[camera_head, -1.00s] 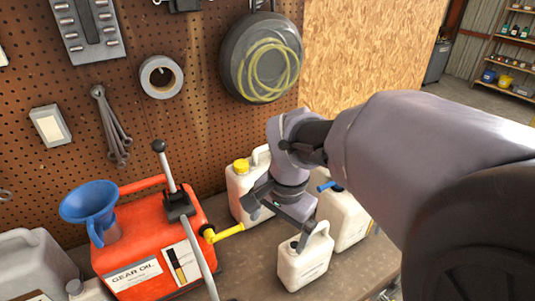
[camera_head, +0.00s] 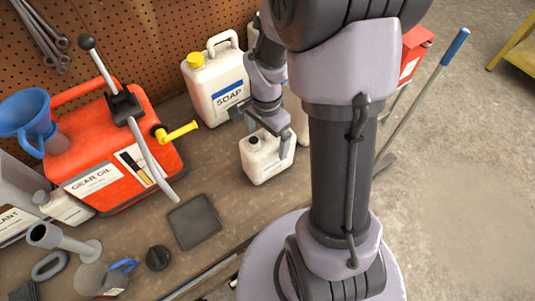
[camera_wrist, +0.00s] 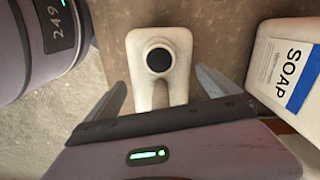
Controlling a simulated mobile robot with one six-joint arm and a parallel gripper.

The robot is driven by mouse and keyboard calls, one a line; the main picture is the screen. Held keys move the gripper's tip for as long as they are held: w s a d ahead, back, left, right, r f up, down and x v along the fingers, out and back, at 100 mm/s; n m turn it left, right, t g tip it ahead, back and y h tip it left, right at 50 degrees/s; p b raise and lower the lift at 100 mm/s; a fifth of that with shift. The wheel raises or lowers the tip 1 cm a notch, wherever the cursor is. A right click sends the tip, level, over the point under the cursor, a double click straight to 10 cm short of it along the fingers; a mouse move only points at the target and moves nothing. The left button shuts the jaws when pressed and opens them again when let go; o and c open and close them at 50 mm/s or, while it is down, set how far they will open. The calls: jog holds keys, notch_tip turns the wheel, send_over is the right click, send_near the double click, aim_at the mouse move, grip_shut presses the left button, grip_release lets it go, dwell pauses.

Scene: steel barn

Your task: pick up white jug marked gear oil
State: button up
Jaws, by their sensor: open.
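A small white jug (camera_head: 266,163) with a dark cap stands upright on the bench; no lettering on it is readable. It also shows from above in the wrist view (camera_wrist: 135,48). My gripper (camera_head: 266,127) is open, pointing down at the top of this jug. In the wrist view my gripper's fingers (camera_wrist: 163,85) are on either side of the jug's handle end, with gaps visible. The words GEAR OIL are readable on a red can (camera_head: 110,150) at the left, not on a white jug.
A larger white SOAP jug (camera_head: 222,88) with a yellow cap stands close behind and also shows in the wrist view (camera_wrist: 288,75). A yellow spout (camera_head: 178,131) sticks out from the red can. A dark square pad (camera_head: 194,221) and a black cap (camera_head: 158,258) lie in front.

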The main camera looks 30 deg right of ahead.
jog(key=shift+w+f, duration=0.1)
jog(key=shift+f, duration=0.65)
jog(key=shift+r, duration=0.1)
jog(key=c, duration=2)
